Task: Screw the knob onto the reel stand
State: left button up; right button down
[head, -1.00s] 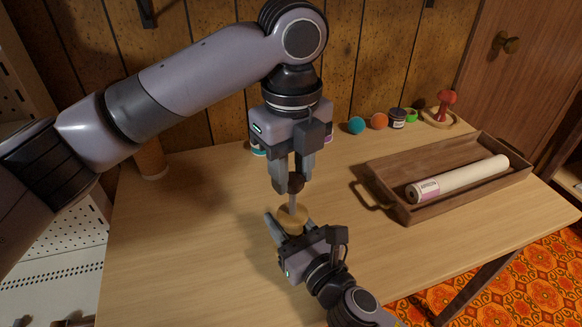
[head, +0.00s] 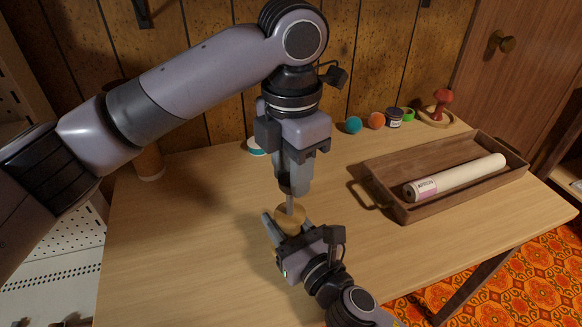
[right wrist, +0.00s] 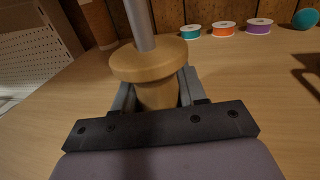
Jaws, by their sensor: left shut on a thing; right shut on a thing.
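The reel stand (head: 290,216) has a round, light wooden base and a grey metal rod, and stands roughly upright over the table. It also shows in the right wrist view (right wrist: 150,62). My right gripper (head: 287,229) is shut on the wooden part below the disc, with a finger on each side (right wrist: 156,92). My left gripper (head: 292,188) points straight down over the rod's top and is shut on the dark brown knob. The fingers now hide most of the knob, and the contact between knob and rod is hard to see.
A brown wooden tray (head: 449,211) with a cream roll (head: 455,178) lies at the right. A teal ball (head: 354,125), an orange ball (head: 376,121), a jar and a red mushroom-shaped thing (head: 441,101) stand along the back. The table's left part is clear.

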pick_arm(q)
jog(key=shift+m, duration=0.6)
jog(key=o, duration=1)
jog(key=shift+r, duration=2.3)
jog(key=shift+c, duration=0.4)
